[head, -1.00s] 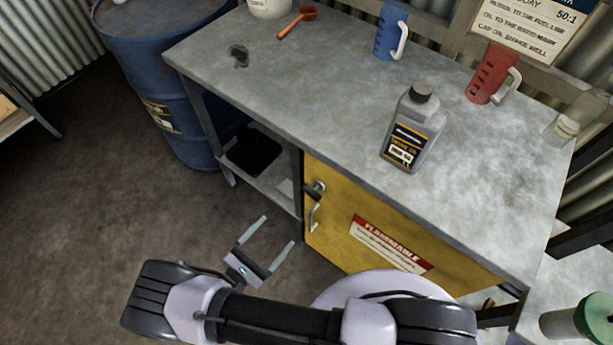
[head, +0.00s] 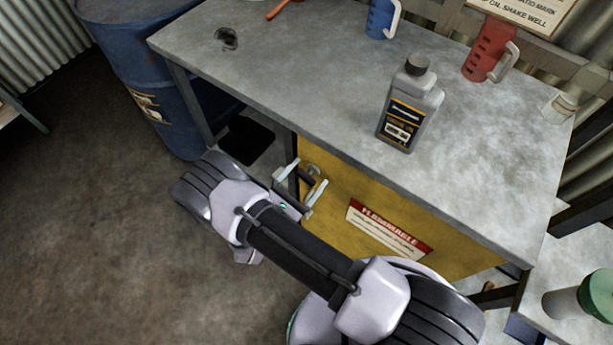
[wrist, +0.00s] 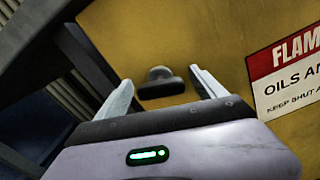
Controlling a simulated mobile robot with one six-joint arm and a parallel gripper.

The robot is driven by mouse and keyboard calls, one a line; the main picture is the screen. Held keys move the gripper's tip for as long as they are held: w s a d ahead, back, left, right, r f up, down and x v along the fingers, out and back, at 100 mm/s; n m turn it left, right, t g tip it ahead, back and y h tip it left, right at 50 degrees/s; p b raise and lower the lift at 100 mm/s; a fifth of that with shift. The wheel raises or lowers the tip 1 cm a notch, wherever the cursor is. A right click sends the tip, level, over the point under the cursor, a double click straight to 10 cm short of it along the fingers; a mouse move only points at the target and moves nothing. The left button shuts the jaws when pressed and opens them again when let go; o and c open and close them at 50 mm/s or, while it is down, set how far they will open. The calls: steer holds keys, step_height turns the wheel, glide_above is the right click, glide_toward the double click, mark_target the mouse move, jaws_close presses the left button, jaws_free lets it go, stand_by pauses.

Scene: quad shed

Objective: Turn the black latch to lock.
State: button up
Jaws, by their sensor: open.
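The black latch (wrist: 160,84) is a dark knob on a short bar on the yellow cabinet door (wrist: 200,35), near its left edge. In the wrist view it shows between my two open fingers, a little beyond the gripper body. My gripper (head: 303,176) is open and empty in front of the door's upper left part in the head view. I cannot tell whether either finger touches the latch. The door looks shut.
The grey workbench top (head: 270,70) overhangs the cabinet just above my gripper. On it stand an oil bottle (head: 410,105), a red jug (head: 487,52) and a blue jug (head: 380,18). A blue drum (head: 150,80) stands at the left. The floor (head: 90,230) at left is clear.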

steer(key=c, duration=1.3)
steer(key=n, duration=0.3)
steer(key=shift+n+b, duration=0.3)
steer(key=shift+b, duration=0.05)
steer(key=shift+c, duration=0.3)
steer(key=o, duration=1.4)
steer(key=shift+c, duration=0.2)
steer(key=shift+a, duration=0.1)
